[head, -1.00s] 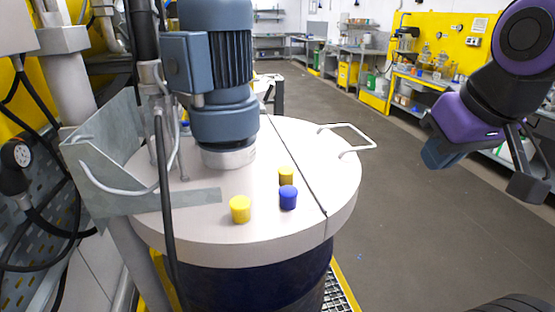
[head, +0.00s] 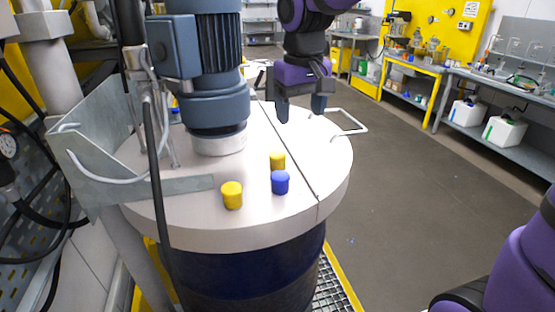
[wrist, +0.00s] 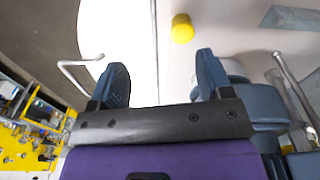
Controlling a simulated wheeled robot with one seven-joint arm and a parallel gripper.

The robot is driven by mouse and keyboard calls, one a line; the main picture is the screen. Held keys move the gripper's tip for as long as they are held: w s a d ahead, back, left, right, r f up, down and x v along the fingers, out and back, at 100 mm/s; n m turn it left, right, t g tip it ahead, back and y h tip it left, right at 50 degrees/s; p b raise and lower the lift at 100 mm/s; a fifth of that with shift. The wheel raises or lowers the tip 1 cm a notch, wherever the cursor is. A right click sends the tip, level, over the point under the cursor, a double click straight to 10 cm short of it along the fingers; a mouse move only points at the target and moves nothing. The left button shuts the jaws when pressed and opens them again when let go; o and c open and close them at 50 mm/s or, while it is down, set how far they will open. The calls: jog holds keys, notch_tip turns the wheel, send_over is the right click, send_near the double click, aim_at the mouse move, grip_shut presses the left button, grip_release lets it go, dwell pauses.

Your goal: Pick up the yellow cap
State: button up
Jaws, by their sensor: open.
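Two yellow caps stand upright on the round pale drum lid (head: 262,222). One yellow cap (head: 232,196) is nearer the front. The other yellow cap (head: 277,161) is farther back, just behind a blue cap (head: 280,183). My gripper (head: 301,106) is open and empty, raised above the far part of the lid, beyond the caps. In the wrist view, one yellow cap (wrist: 182,28) shows beyond the fingertips, near the top edge. The fingers (wrist: 162,75) are spread apart there and touch no cap.
A blue-grey motor (head: 205,75) stands on the lid left of my gripper. A grey bracket (head: 150,192) reaches across the lid's left side. A wire handle (head: 350,122) sticks out at the right edge. A dark seam crosses the lid. Benches stand far behind.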

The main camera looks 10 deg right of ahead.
aim_at(278, 154)
jog(key=shift+g, duration=0.5)
jog(key=w+a+f, duration=0.3)
jog(key=shift+w+a, duration=0.2)
jog(key=shift+w, duration=0.1)
jog(key=shift+n, duration=0.3)
jog(key=f, duration=1)
jog(key=shift+w+f, duration=0.2)
jog(key=shift+f, duration=0.05)
jog(key=shift+c, duration=0.2)
jog(key=c, duration=1)
